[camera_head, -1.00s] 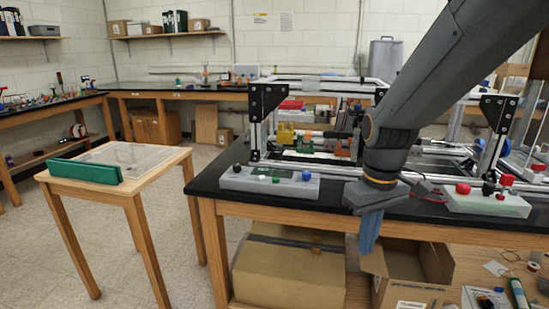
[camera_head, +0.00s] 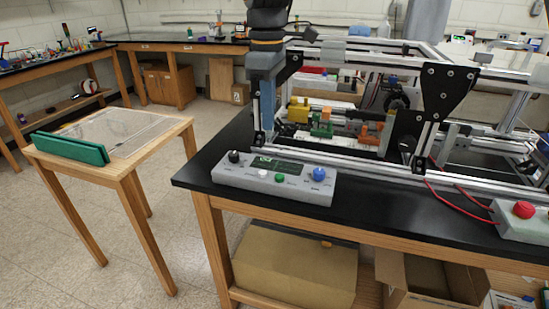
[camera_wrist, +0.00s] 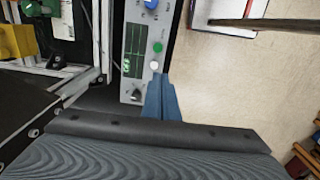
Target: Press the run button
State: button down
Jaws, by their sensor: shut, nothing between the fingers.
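A grey control box (camera_head: 222,174) sits near the front left corner of the black table. It carries a black knob (camera_head: 234,156), a dark green display, a white button (camera_head: 262,173), a green button (camera_head: 279,178) and a blue knob (camera_head: 319,174). No label for run is readable. My gripper (camera_head: 267,128) is shut and empty, pointing down above the box. In the wrist view my gripper's blue fingertips (camera_wrist: 160,78) show beside the white button (camera_wrist: 154,65), with the green button (camera_wrist: 157,47) just beyond. Contact with the box cannot be told.
An aluminium extrusion frame (camera_head: 450,172) with black plates stands behind the box. A second grey box with a red button (camera_head: 524,209) is at right, with red wires. A wooden side table (camera_head: 165,135) stands left. Open floor lies between the tables.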

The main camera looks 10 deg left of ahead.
aim_at(276, 175)
jog(key=f+p, duration=0.1)
jog(key=f, duration=0.3)
jog(key=d+f+p, duration=0.1)
jog(key=f, duration=0.4)
jog(key=w+f+p, duration=0.1)
jog(key=f, duration=0.4)
jog(key=shift+d+p, duration=0.35)
jog(key=shift+p, duration=0.05)
